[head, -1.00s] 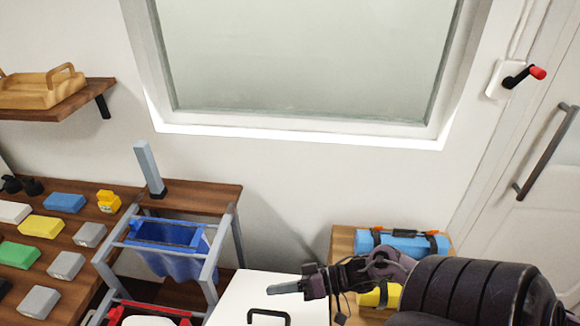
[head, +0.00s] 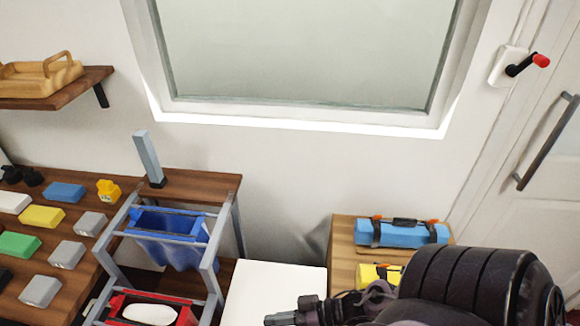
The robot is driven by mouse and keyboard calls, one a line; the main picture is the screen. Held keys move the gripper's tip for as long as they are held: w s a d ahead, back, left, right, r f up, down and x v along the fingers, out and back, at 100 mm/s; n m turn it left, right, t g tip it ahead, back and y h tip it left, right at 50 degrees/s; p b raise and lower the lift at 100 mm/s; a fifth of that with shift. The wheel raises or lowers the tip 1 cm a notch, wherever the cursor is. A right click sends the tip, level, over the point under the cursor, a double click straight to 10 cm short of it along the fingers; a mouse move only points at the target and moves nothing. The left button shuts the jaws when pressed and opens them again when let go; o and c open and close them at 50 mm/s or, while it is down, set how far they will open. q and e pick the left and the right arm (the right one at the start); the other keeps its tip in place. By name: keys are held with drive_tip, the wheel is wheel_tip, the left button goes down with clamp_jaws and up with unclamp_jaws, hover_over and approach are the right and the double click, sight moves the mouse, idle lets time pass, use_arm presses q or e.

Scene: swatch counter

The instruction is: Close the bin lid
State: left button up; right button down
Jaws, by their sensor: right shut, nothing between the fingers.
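The white lid (head: 275,283) shows as a flat panel at the bottom centre, right of the grey frame. I take it to be the bin lid. Its lower part is cut off by the picture edge, and its black handle is out of view or hidden. My right gripper (head: 268,320) is shut and empty at the bottom edge, in front of the lower part of the white panel. I cannot tell whether it touches the lid. My left gripper is not in view.
A grey frame (head: 208,258) holds a blue bin (head: 168,225) and a red bin (head: 185,318) with a white item. A wooden table (head: 95,255) with several coloured blocks is at the left. A small wooden stand (head: 342,240) bears a blue roll (head: 402,234) and a yellow item (head: 372,275).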

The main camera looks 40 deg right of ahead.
wheel_tip(320, 180, up, 20)
drive_tip(key=p, duration=0.1)
idle(0.6)
